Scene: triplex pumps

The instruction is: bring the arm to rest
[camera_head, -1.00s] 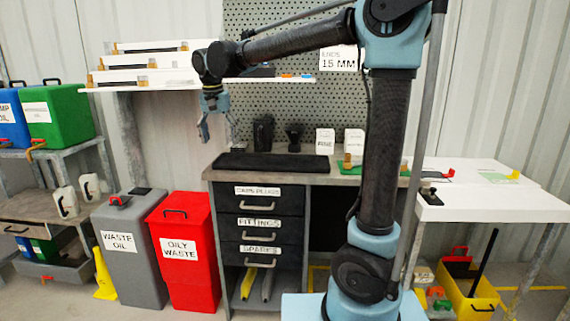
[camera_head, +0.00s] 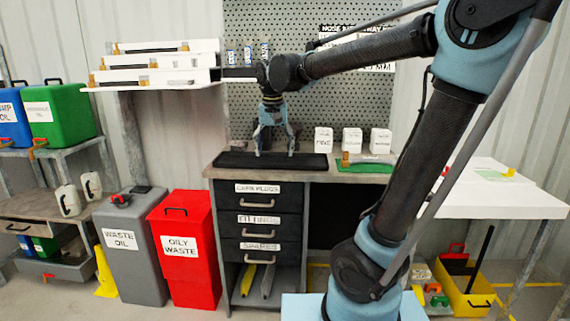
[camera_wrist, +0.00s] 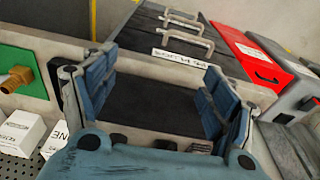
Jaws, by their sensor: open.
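My gripper (camera_head: 274,152) hangs from my arm in the head view, fingers pointing down, open and empty. It is in front of the pegboard and over the black mat (camera_head: 232,161) on the workbench. In the wrist view the two blue finger pads of my gripper (camera_wrist: 150,85) stand wide apart, with the black mat (camera_wrist: 165,95) between and beyond them. I cannot tell the exact height of the fingertips above the mat.
White boxes (camera_head: 352,140) and a green mat (camera_head: 362,168) with a brass fitting lie right of the gripper. Shelves (camera_head: 155,78) are at left. Black drawers (camera_head: 258,220) are below; a red oily waste bin (camera_head: 187,250) stands left. A white table (camera_head: 490,203) is at right.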

